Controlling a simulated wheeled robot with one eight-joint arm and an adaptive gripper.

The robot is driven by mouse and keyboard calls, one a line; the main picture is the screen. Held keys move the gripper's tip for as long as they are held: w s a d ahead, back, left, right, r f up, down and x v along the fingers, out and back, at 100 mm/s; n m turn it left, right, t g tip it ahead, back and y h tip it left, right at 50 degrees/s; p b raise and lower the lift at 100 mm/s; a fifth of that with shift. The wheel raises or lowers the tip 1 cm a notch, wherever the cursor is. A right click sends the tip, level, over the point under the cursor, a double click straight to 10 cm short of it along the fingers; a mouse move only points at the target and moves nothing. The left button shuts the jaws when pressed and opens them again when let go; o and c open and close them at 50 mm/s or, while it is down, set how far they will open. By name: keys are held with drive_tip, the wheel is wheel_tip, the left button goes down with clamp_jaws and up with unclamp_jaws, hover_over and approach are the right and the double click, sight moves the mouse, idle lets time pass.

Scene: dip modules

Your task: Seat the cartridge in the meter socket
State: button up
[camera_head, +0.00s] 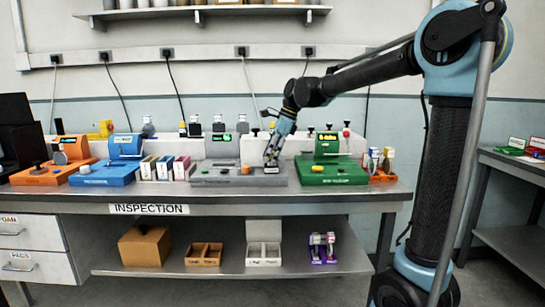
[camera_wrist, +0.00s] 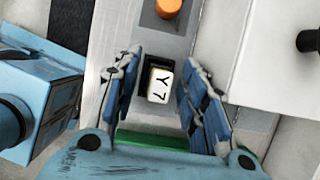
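The cartridge (camera_wrist: 159,84) is a small block with a white top marked "Y7". In the wrist view it sits at a dark rectangular socket in the grey meter base (camera_wrist: 165,29); how deep it sits I cannot tell. My gripper (camera_wrist: 162,62) has its two blue fingers spread on either side of the cartridge, with a visible gap on each side. In the head view my gripper (camera_head: 271,160) is low over the right end of the grey meter (camera_head: 225,179), and the cartridge (camera_head: 271,169) shows just under the fingertips. An orange knob (camera_wrist: 168,8) lies beyond the socket.
A green meter (camera_head: 330,172) stands close on the right. A blue meter (camera_head: 104,175) and an orange one (camera_head: 52,172) stand on the left. Several small boxes (camera_head: 165,168) stand between the blue and grey meters. The bench's front edge (camera_head: 260,200) is clear.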

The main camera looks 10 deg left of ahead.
drive_tip(key=v, duration=1.2)
drive_tip(key=s+d+f+n+t, duration=0.1)
drive_tip(key=s+d+f+n, duration=0.15)
drive_tip(key=d, duration=0.35)
drive_tip(key=s+d+f+n, duration=0.1)
drive_tip(key=s+d+f, duration=0.15)
drive_tip(key=d, duration=0.45)
drive_tip(key=s+d+f+n+h, duration=0.1)
drive_tip(key=s+d+f+n, duration=0.3)
drive_tip(key=f, duration=0.5)
drive_tip(key=s+d+f+n+t+h, duration=0.1)
drive_tip(key=s+d+f+n, duration=0.3)
drive_tip(key=s+d+f, duration=0.4)
drive_tip(key=s+d+f+n+t+h, duration=0.1)
drive_tip(key=s+d+f+n+h, duration=0.1)
drive_tip(key=s+d+f+n, duration=0.2)
drive_tip(key=s+d+f, duration=0.3)
drive_tip(key=d+f, duration=0.4)
drive_tip(key=f, duration=0.1)
drive_tip(key=shift+d, duration=0.2)
drive_tip(key=shift+s, duration=0.1)
